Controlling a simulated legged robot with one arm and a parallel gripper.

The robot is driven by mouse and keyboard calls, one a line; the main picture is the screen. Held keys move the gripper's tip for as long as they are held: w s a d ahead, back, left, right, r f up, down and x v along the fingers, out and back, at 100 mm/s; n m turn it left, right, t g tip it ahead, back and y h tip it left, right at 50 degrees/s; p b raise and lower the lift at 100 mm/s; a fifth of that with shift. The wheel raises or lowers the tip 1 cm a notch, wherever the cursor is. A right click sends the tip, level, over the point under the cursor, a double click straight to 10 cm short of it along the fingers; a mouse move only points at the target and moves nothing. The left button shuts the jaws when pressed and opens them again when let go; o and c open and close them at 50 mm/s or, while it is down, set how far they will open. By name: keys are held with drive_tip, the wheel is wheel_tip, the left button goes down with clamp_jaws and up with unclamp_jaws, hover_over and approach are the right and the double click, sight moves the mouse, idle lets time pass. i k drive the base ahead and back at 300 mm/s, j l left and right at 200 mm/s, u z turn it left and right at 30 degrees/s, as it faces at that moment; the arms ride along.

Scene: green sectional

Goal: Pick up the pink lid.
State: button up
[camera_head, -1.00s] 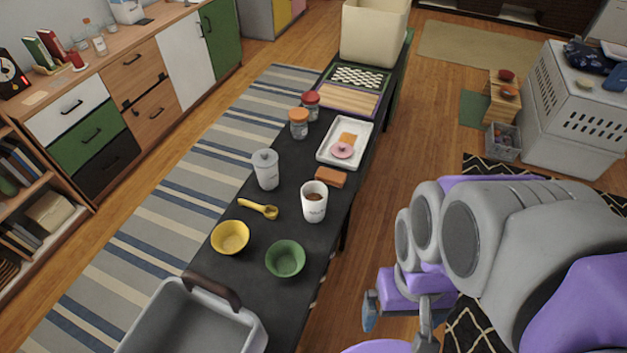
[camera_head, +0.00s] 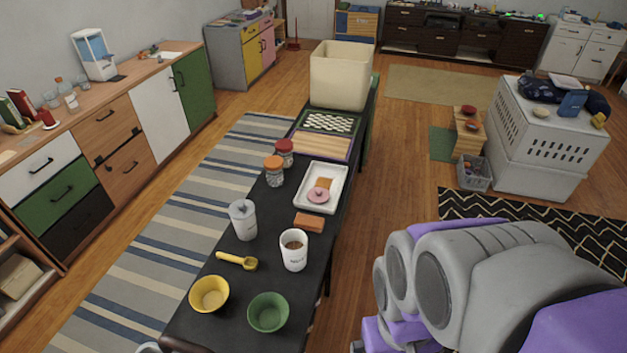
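The pink lid (camera_head: 319,196) is a small round disc with a knob on top. It lies in a white rectangular tray (camera_head: 339,187) on the long black table, beside a flat orange-brown piece (camera_head: 326,184). My arm fills the lower right of the view, to the right of the table. My gripper's fingertips are below the frame edge, so their state is hidden.
Near the tray stand jars with orange (camera_head: 274,170) and red (camera_head: 284,151) lids, a brown block (camera_head: 309,222), a white cup (camera_head: 294,250), a lidded canister (camera_head: 243,220), a yellow scoop (camera_head: 238,261) and yellow (camera_head: 209,294) and green (camera_head: 267,312) bowls. A cream bin (camera_head: 340,76) stands behind.

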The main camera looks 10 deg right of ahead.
sight(315, 195)
drive_tip(key=i+l+u, duration=0.35)
drive_tip(key=l, duration=0.2)
drive_tip(key=i+l+u, duration=0.35)
drive_tip(key=l, duration=0.35)
drive_tip(key=i+l+u, duration=0.2)
drive_tip(key=l, duration=0.15)
drive_tip(key=i+l+u, duration=0.15)
drive_tip(key=l, duration=0.25)
drive_tip(key=k+j, duration=0.05)
